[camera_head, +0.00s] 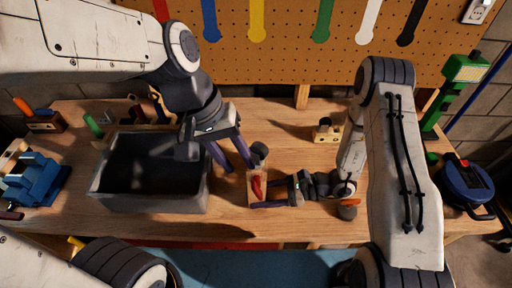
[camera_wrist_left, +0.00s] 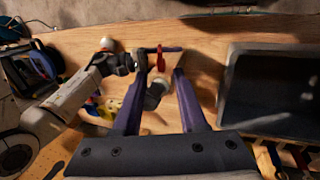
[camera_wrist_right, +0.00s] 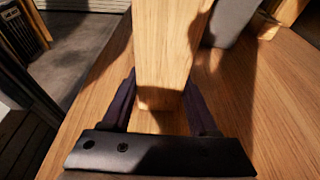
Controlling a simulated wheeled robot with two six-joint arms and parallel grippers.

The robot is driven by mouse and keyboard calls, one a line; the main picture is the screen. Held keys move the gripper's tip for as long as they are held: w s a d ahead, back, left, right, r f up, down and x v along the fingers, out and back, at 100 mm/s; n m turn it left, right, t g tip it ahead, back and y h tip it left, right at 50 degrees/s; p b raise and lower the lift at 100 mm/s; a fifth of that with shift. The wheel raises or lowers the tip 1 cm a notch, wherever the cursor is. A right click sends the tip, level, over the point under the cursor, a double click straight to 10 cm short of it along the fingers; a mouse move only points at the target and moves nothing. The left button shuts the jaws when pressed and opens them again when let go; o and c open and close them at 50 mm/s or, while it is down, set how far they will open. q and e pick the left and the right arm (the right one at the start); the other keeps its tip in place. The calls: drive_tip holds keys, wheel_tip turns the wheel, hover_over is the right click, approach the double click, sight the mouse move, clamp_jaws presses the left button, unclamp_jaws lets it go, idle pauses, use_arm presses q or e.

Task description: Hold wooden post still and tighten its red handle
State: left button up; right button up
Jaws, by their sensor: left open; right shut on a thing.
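The wooden post (camera_head: 258,196) stands on the workbench, with a dark knob (camera_head: 260,150) at its far end and a red handle (camera_head: 256,185) on its upper side. My right gripper (camera_head: 268,190) is shut on the post from the right; in the right wrist view the post (camera_wrist_right: 165,55) sits between its fingers. My left gripper (camera_head: 240,168) is open and empty, just up and left of the handle. In the left wrist view its fingertips (camera_wrist_left: 160,74) lie either side of the red handle (camera_wrist_left: 158,58), apparently above it; contact cannot be told.
A dark grey bin (camera_head: 150,203) stands left of the post. A blue vise (camera_head: 35,182) is at the far left. A small wooden block with dark pegs (camera_head: 327,132) is behind, and a small orange-topped item (camera_head: 347,210) is at right. The bench's middle back is clear.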

sight(252, 185)
use_arm(q)
drive_tip(key=x, duration=1.1)
drive_tip(key=shift+f, duration=0.3)
clamp_jaws()
